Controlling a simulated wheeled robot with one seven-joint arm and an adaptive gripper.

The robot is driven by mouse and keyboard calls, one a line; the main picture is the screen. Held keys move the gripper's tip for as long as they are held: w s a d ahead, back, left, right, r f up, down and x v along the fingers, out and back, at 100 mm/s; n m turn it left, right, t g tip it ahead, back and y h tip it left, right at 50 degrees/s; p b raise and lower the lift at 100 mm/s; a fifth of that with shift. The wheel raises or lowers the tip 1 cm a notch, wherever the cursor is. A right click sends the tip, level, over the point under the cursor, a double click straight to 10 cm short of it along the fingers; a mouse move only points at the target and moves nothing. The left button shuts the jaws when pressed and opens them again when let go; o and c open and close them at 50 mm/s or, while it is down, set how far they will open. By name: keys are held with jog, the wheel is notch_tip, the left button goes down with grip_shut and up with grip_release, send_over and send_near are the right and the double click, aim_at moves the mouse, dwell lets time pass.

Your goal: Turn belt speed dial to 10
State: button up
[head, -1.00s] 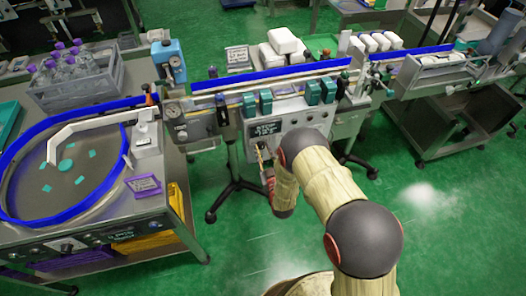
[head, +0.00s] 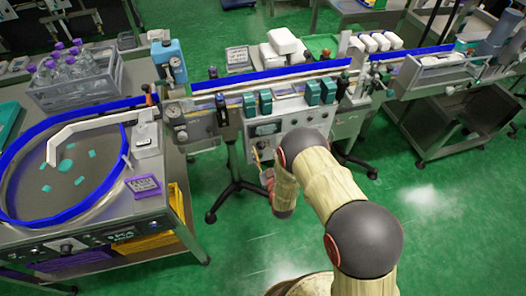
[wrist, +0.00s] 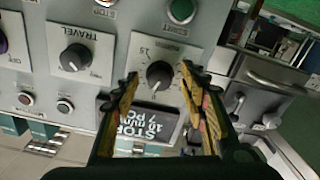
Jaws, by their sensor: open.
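A round black dial (wrist: 159,74) sits on a light panel plate with scale marks in the wrist view. Its heading is too blurred to read surely, so I cannot confirm it is the belt speed dial, and its setting is unclear. My gripper (wrist: 160,70) is open, with one finger on each side of this dial; I cannot tell whether they touch it. In the head view my gripper (head: 260,158) is at the front of the grey control panel (head: 290,128), and my arm hides part of that panel.
Another dial labelled TRAVEL (wrist: 75,58) is to the left. The conveyor (head: 270,75) runs above the panel. Green floor is open around my arm.

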jog(key=v, duration=1.2)
dwell(0.3)
jog(key=s+d+f+m+g+h, duration=0.1)
jog(key=s+d+f+g+h, duration=0.1)
jog(key=s+f+g, duration=0.5)
jog(key=s+d+f+m+g+h, duration=0.15)
jog(key=f+g, duration=0.25)
jog(key=f, duration=0.4)
jog(key=s+d+r+m, duration=0.1)
jog(key=s+d+r, duration=0.3)
jog(key=r, duration=1.4)
jog(key=s+d+r+m+h, duration=0.1)
jog(key=s+d+r, duration=0.3)
jog(key=r, duration=1.4)
jog(key=s+d+r+m, duration=0.2)
jog(key=s+d+r, duration=0.2)
jog(key=s+r, duration=0.6)
notch_tip(320, 180, up, 8)
jog(key=shift+d+r+g+p, duration=0.1)
jog(key=shift+d+g+p, duration=0.2)
jog(key=shift+g+p, duration=0.1)
